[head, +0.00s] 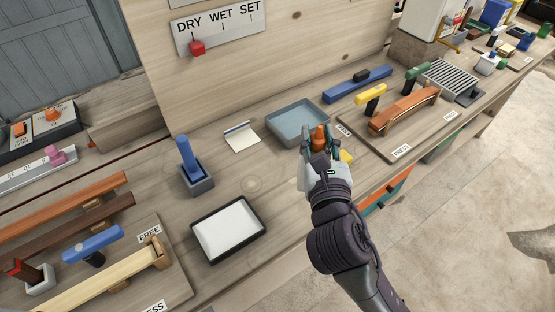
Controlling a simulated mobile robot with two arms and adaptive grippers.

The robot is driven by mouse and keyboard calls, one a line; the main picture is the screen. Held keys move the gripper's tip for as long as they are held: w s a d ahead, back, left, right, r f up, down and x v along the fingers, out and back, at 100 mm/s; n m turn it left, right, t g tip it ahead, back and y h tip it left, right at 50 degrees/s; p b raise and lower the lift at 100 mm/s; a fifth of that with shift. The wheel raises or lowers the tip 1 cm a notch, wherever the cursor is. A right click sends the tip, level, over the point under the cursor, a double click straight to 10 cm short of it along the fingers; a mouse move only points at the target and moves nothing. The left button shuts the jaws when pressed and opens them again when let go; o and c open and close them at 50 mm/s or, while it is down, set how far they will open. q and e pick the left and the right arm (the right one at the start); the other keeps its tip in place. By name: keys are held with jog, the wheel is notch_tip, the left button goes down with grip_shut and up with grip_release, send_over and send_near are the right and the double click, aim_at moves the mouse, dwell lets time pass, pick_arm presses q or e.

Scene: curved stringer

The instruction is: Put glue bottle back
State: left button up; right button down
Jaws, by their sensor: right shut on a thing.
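My right gripper (319,148) is shut on an orange-brown bottle-shaped thing, which I take to be the glue bottle (319,137). Its upper part shows between the fingers; its lower part is hidden by the gripper. The gripper is at the front right corner of a blue-grey tray (291,117). I cannot tell whether the bottle touches the bench or the tray. My left gripper is not in view.
A yellow thing (346,157) is partly hidden beside the gripper. Left are a white-lined black tray (228,231), a blue-handled tool in a grey holder (195,171) and a notepad (241,138). A board with clamped wood (404,110) stands right.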

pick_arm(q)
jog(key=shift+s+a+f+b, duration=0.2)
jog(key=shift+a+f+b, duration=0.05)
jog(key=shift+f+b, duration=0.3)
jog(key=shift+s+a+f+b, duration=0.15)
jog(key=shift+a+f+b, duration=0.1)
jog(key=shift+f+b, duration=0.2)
pick_arm(e)
jog(key=w+a+f, duration=0.6)
jog(key=a+f, duration=0.1)
jog(key=f, duration=0.2)
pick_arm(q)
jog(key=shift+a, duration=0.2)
pick_arm(e)
jog(key=shift+f, duration=0.15)
jog(key=shift+f, duration=0.15)
jog(key=c, duration=0.8)
grip_release()
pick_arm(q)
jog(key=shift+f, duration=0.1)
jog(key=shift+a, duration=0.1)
